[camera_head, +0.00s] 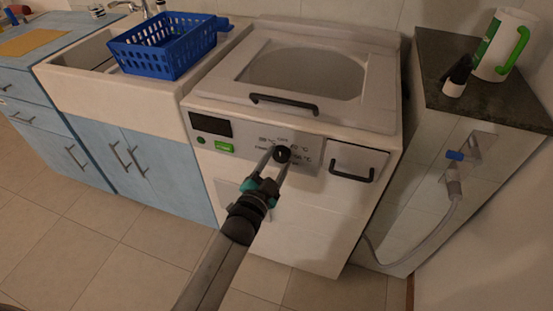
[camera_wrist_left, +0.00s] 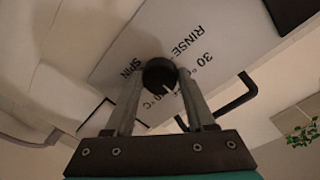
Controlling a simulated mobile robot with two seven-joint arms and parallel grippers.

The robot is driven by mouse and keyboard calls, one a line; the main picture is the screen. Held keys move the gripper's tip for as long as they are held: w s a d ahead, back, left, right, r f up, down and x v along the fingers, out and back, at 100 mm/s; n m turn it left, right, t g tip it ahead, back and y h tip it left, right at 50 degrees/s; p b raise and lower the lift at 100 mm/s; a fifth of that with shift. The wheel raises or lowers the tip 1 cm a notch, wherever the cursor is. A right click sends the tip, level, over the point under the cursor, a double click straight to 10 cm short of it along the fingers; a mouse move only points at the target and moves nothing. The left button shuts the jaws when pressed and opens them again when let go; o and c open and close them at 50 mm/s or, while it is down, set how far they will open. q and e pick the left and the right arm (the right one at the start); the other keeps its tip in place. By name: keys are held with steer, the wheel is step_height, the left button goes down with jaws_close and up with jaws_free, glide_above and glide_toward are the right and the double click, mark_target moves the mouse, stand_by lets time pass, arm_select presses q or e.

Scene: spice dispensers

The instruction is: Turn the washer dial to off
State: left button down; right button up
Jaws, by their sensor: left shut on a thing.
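The white washer (camera_head: 280,205) stands in the middle of the head view. Its round black dial (camera_head: 282,154) sits on the grey front panel among printed labels. The dial also shows in the left wrist view (camera_wrist_left: 159,74), with a white pointer mark and the words SPIN and RINSE near it. My left gripper (camera_head: 276,160) is at the panel, with one finger on each side of the dial, shut on it. The gripper and fingers cover some of the labels, so the exact setting is hard to read. My right gripper is in neither view.
A black lid handle (camera_head: 284,104) is above the dial and a drawer handle (camera_head: 352,176) is to its right. A blue basket (camera_head: 165,45) sits on the sink at left. A dark counter (camera_head: 440,65) with a mug (camera_head: 496,45) is at right.

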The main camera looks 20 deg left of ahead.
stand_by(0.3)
arm_select(q)
steer(key=shift+c, duration=1.2)
jaws_free()
